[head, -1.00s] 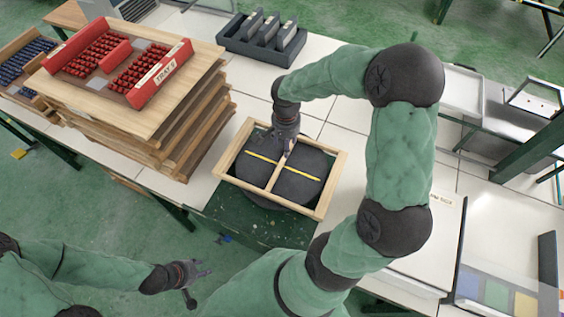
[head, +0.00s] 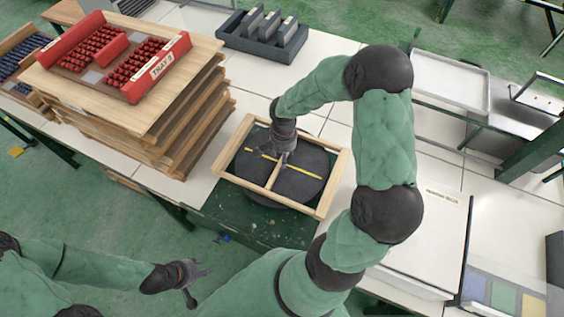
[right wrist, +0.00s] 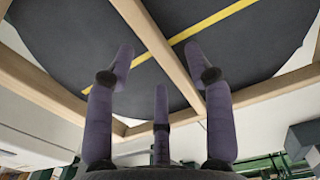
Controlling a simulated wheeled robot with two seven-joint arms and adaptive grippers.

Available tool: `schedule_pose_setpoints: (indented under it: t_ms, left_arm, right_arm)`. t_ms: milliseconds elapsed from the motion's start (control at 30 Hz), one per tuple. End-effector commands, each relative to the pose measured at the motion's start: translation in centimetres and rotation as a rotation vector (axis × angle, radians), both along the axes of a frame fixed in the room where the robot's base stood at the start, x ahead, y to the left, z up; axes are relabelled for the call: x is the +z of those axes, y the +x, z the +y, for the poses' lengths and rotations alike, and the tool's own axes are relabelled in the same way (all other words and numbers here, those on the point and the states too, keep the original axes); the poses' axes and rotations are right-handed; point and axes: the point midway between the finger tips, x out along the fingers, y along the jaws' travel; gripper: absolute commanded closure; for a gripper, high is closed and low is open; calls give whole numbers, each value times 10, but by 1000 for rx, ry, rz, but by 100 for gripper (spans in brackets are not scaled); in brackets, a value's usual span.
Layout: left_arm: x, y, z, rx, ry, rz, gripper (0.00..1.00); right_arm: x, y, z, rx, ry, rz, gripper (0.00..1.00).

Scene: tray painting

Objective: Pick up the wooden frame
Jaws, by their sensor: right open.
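The wooden frame (head: 335,183) is a pale rectangle with a middle bar. It sits around a round dark turntable with a yellow stripe (head: 310,172), on a dark green board. My right gripper (head: 280,160) points down at the middle bar, close above it. In the right wrist view its three fingers are spread open, and the frame's bar (right wrist: 165,50) runs diagonally near the fingertips. I cannot tell whether they touch it. My left gripper (head: 198,281) is open and empty at the lower left, away from the table.
A stack of wooden trays (head: 185,130) stands left of the frame, with red pieces and a red-walled tray on top. A dark grey holder (head: 262,36) with upright blocks is behind. A white panel (head: 430,235) lies on the right. White table is clear behind the frame.

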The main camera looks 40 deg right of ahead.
Motion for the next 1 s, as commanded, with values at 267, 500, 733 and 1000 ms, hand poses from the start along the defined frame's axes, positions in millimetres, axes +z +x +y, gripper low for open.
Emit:
schedule_pose_setpoints:
  t_ms: [267,500,733,1000]
  left_arm:
    - [-5,0,0,0,0,0,60]
    - [-4,0,0,0,0,0,60]
    - [-4,0,0,0,0,0,60]
    - [-1,0,0,0,0,0,60]
  right_arm:
    - [-20,0,0,0,0,0,47]
    - [-20,0,0,-1,0,0,84]
    - [-19,0,-1,-1,0,-1,100]
    - [-11,0,-1,-1,-1,-2,100]
